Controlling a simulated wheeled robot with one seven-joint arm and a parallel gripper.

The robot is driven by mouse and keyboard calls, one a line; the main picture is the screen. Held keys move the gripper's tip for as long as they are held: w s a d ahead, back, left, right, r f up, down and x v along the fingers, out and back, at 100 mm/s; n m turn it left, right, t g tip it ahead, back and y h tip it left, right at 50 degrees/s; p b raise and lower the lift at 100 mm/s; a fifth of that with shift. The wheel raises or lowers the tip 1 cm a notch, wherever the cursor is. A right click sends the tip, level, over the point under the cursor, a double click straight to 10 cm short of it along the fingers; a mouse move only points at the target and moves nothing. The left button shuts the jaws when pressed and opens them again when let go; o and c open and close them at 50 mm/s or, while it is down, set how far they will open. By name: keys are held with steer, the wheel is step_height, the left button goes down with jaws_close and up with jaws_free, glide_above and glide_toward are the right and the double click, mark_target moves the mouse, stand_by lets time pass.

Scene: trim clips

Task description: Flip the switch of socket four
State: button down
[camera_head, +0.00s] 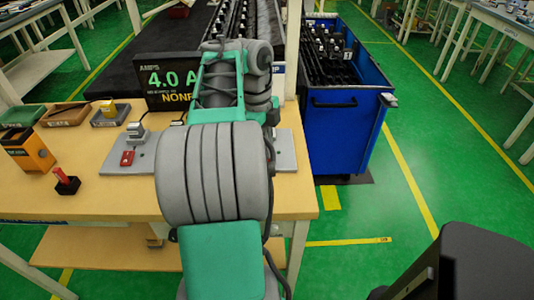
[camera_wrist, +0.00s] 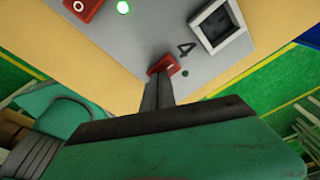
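In the wrist view, the grey socket panel (camera_wrist: 135,35) carries a printed 4 (camera_wrist: 186,49) beside a square socket (camera_wrist: 216,24). The red switch of socket four (camera_wrist: 166,64) lies below the 4, with a small dark green lamp (camera_wrist: 185,73) next to it. My gripper (camera_wrist: 157,82) has its fingers together, with the tips at this switch and covering part of it. I cannot tell whether they touch it. In the head view, my arm hides my gripper and the panel's middle.
In the head view, a display (camera_head: 168,82) reading "4.0 A" stands behind the panel. A red plunger-like object (camera_head: 66,182), an orange-black box (camera_head: 30,150) and small trays (camera_head: 110,114) are on the left of the table (camera_head: 100,200). A blue cart (camera_head: 345,120) stands right.

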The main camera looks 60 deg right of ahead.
step_height(320, 180, up, 7)
steer(key=p, duration=0.5)
steer(key=shift+f+p, duration=0.1)
steer(key=shift+p, duration=0.3)
steer(key=w+a+n+t+h+p, duration=0.1)
steer(key=w+a+n+t+h, duration=0.1)
steer(key=w+a+n, duration=1.5)
steer(key=a+f+n+t+y, duration=0.1)
steer(key=a+f+n, duration=0.1)
steer(key=a+n, duration=0.8)
steer(key=s+a+f+n+t+y+p, duration=0.1)
steer(key=a+f+n+t, duration=0.1)
steer(key=a+n, duration=0.7)
steer(key=shift+s+a+f+n, duration=0.15)
steer(key=shift+s+a+n, duration=0.2)
steer(key=shift+a, duration=0.6)
